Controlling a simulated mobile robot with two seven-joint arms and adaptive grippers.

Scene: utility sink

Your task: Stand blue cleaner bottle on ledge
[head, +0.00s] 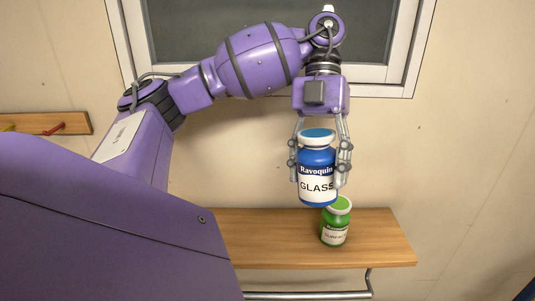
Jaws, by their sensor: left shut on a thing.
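The blue cleaner bottle (317,171) has a white collar, a blue cap and a label reading "Ravoquin GLASS". My left gripper (319,168) comes down from above and is shut on it, with fingers on both sides. The bottle is upright and looks held above the wooden ledge (270,238). In the picture its lower end overlaps the top of a green bottle; I cannot tell whether they touch. My right gripper is not in view.
The green bottle (336,222) stands upright on the ledge, right of its middle. The ledge is bare to its left and right. A metal rail (310,295) runs below the ledge. A wooden rack (45,123) is on the left wall, and a window frame (398,70) is behind my arm.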

